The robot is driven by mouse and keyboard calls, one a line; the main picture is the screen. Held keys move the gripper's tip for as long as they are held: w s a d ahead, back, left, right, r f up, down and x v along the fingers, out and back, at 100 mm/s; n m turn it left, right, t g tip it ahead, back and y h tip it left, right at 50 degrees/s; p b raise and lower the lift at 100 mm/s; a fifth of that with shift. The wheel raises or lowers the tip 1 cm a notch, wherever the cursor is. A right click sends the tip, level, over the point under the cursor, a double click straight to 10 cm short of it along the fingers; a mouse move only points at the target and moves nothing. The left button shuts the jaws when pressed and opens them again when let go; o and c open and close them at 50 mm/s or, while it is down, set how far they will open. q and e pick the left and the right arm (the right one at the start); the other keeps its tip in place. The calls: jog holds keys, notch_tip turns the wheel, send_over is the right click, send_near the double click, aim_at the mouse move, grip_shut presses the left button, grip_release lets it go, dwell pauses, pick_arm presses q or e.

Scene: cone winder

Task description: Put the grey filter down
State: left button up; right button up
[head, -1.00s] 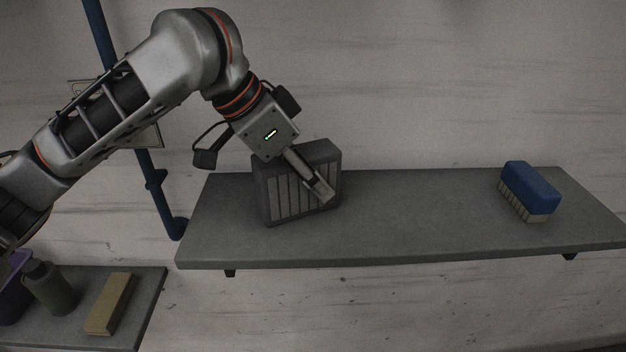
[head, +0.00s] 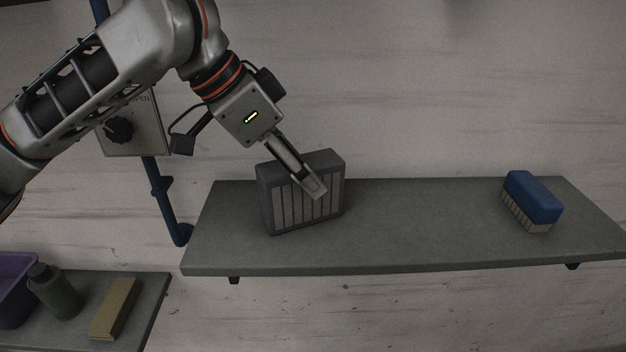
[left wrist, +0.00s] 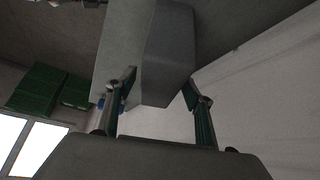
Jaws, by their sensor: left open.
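The grey filter (head: 298,210) stands upright on the grey shelf (head: 420,240), left of the shelf's middle, with its ribbed face to the front. My left gripper (head: 316,190) is at the filter's upper part, and one finger shows in front of the ribbed face. In the left wrist view the filter (left wrist: 167,55) lies between and beyond the two spread fingers of my left gripper (left wrist: 160,90). The gripper is open; any contact with the filter cannot be told. My right gripper is not in view.
A blue brush (head: 533,200) lies at the shelf's right. The shelf between filter and brush is clear. At lower left, a lower shelf holds a purple bin (head: 14,290), a dark green bottle (head: 54,291) and a tan block (head: 115,308). A blue pipe (head: 160,190) and a switch box (head: 135,128) are behind my arm.

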pick_arm(q)
jog(key=v, duration=0.7)
jog(key=shift+s+r+p, duration=0.1)
jog(key=shift+p, duration=0.2)
